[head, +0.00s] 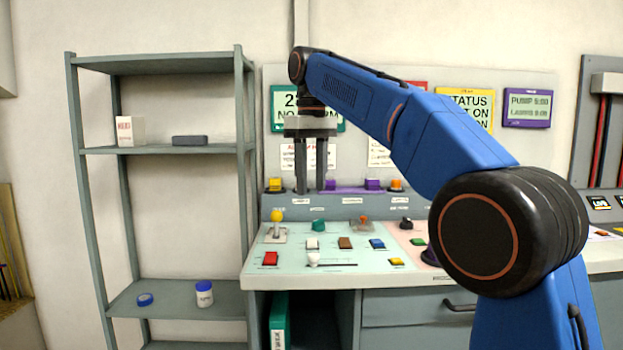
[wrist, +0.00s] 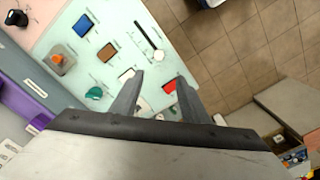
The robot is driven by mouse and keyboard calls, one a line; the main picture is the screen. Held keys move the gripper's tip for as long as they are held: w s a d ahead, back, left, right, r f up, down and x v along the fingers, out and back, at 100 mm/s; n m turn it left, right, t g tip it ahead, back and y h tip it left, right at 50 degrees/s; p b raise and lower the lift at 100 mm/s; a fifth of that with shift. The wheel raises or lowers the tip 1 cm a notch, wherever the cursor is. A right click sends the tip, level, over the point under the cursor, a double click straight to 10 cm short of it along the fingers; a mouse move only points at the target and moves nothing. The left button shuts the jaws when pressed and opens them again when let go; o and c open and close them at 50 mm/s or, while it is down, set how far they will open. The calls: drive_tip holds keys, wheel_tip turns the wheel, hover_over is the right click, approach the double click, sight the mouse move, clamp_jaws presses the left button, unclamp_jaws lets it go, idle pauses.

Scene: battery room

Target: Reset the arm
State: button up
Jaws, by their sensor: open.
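My blue arm crosses the head view from the lower right. My gripper (head: 316,190) hangs from its end above the left back part of the control console (head: 300,278), fingers pointing down. The two fingers are apart with nothing between them. In the wrist view the gripper (wrist: 158,82) is also open and empty, over the pale panel. A red button (wrist: 170,86) shows near the right fingertip in that view, below it. Whether any fingertip touches the console cannot be told, but they appear above it.
The console carries a yellow-knobbed lever (head: 277,216), a green knob (head: 318,225), a blue button (head: 377,244) and other controls. A grey shelf (head: 160,150) stands at left with a white box (head: 130,131) and a jar (head: 204,294). Signs hang behind; the wall beside the shelf is bare.

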drive_tip(key=shift+r, duration=0.25)
drive_tip(key=s+d+f+m+t, duration=0.1)
drive_tip(key=s+d+f+m, duration=0.1)
drive_tip(key=s+d+f, duration=0.4)
drive_tip(key=s+d+f+m+t, duration=0.1)
drive_tip(key=s+d+f, duration=0.1)
drive_tip(key=s+d, duration=0.35)
drive_tip(key=s+d+f+m, duration=0.2)
drive_tip(key=s+d+f, duration=0.1)
drive_tip(key=d, duration=0.5)
drive_tip(key=s+d+f+m+t, duration=0.1)
drive_tip(key=s+d+f+m, duration=0.1)
drive_tip(key=s+d+f, duration=0.3)
drive_tip(key=s+d+f+m+t, duration=0.1)
drive_tip(key=s+d+f, duration=0.4)
drive_tip(key=s+f, duration=0.9)
wheel_tip(320, 180, down, 6)
drive_tip(key=shift+f+m+t, duration=0.15)
drive_tip(key=shift+m+t, duration=0.25)
drive_tip(key=shift+m, duration=0.3)
idle(0.5)
